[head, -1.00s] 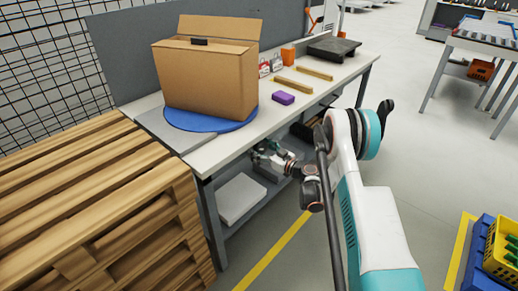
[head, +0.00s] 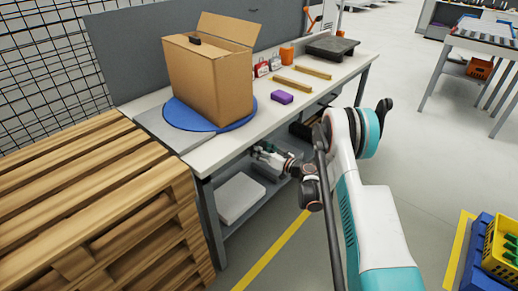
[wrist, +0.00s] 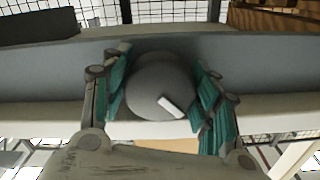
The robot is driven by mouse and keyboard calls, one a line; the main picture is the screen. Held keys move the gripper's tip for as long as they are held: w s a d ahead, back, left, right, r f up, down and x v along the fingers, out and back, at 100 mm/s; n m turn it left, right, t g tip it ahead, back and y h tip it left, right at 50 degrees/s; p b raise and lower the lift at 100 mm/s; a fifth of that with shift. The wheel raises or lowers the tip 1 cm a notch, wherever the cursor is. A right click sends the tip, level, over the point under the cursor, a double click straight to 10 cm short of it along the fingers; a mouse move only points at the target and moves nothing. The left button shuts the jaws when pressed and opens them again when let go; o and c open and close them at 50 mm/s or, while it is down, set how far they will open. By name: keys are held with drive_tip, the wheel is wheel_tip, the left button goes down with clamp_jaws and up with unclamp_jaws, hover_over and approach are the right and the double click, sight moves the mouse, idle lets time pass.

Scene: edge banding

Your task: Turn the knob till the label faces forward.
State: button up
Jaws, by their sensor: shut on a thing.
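The round grey knob (wrist: 148,85) with a white bar mark (wrist: 169,107) shows in the wrist view. My gripper (wrist: 163,78) is shut on it, with a teal-padded finger on each side. The white mark points down and to the right. In the head view my gripper (head: 264,154) is below the workbench's front edge, and the knob cannot be made out there. An open cardboard box (head: 212,82) stands on a blue turntable (head: 188,118) on the bench. It is angled, with a corner toward the camera. I see no clear label on its visible faces.
The workbench (head: 240,137) also holds a purple block (head: 282,97), wooden strips (head: 294,86) and an orange container (head: 287,55). A stack of pallets (head: 90,200) stands close at the left. A white box (head: 240,198) lies on the lower shelf. The floor at right is partly clear.

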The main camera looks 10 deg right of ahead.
drive_tip(key=o, duration=1.1)
drive_tip(key=shift+c, duration=0.2)
drive_tip(key=v, duration=0.7)
drive_tip(key=shift+s, duration=0.2)
drive_tip(key=shift+d, duration=0.15)
